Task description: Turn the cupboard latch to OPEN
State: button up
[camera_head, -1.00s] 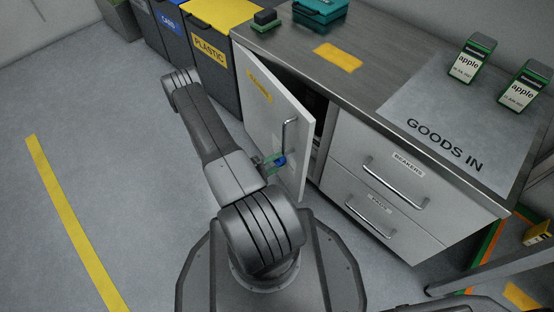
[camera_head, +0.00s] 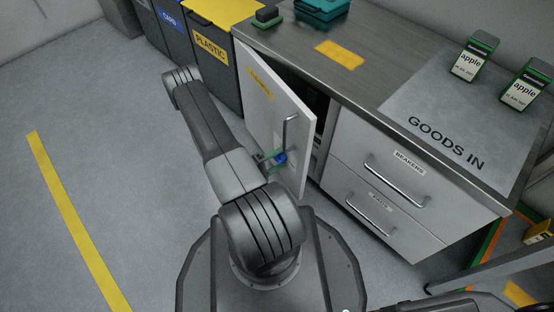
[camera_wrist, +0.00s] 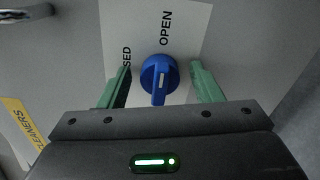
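The blue cupboard latch (camera_wrist: 159,76) is a round knob with a ridge and a white mark, on a white label. In the wrist view its ridge points down toward my gripper. OPEN is printed above the knob, and to the left "SED" shows, the rest of that word hidden behind a finger. My gripper (camera_wrist: 159,68) is open, with one green finger on each side of the knob and a gap visible on both sides. In the head view the knob (camera_head: 280,158) shows on the cupboard door (camera_head: 276,120), which stands ajar, below its handle (camera_head: 287,130).
The counter (camera_head: 300,48) runs to the right, with a GOODS IN area, two apple boxes and a teal case on it. Drawers (camera_head: 385,178) with handles sit right of the door. Bins (camera_head: 210,45) stand behind it. The floor at left is clear.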

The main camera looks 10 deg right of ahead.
jog(key=shift+a, duration=0.1)
jog(key=p+v, duration=0.2)
jog(key=v, duration=1.1)
jog(key=shift+s+a+p, duration=0.2)
jog(key=shift+a+p, duration=0.05)
jog(key=shift+p, duration=0.15)
jog(key=shift+d, duration=0.1)
dwell(0.3)
jog(key=b+x, duration=0.2)
jog(key=x, duration=1.1)
jog(key=shift+b, duration=0.35)
jog(key=shift+w, duration=0.1)
